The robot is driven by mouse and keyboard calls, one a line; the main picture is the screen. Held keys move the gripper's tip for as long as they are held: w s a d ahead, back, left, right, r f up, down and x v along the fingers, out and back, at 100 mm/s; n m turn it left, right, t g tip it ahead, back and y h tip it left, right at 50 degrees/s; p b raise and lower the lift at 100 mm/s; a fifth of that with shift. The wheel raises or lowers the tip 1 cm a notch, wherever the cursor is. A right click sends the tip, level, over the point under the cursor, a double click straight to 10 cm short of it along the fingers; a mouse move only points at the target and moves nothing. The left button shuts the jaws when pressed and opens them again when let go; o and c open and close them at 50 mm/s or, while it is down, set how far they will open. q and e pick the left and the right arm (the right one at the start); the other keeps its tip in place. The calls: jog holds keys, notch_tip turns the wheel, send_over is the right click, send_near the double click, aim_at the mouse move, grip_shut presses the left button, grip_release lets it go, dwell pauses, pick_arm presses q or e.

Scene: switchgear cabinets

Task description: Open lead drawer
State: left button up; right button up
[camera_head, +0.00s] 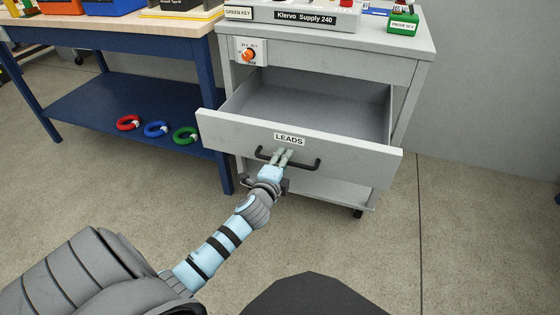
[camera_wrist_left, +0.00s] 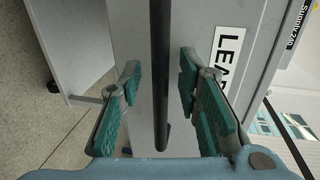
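The grey drawer labelled LEADS (camera_head: 345,147) is pulled well out of the cabinet, and its inside looks empty. Its black bar handle (camera_head: 309,166) runs across the front under the label. My left gripper (camera_head: 283,158) is at the handle's middle. In the left wrist view the handle (camera_wrist_left: 160,40) passes between the two green-padded fingers, with a gap visible on both sides. The left gripper (camera_wrist_left: 160,80) is open around the bar. My right gripper is out of view.
The cabinet top carries the Klervo Supply 240 unit (camera_head: 303,18) and a green box (camera_head: 403,23). An orange knob (camera_head: 249,55) sits above the drawer. A blue workbench (camera_head: 100,108) stands at left, with red, blue and green coils on its shelf. Floor in front is clear.

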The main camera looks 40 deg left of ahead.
pick_arm(q)
jog(key=v, duration=1.2)
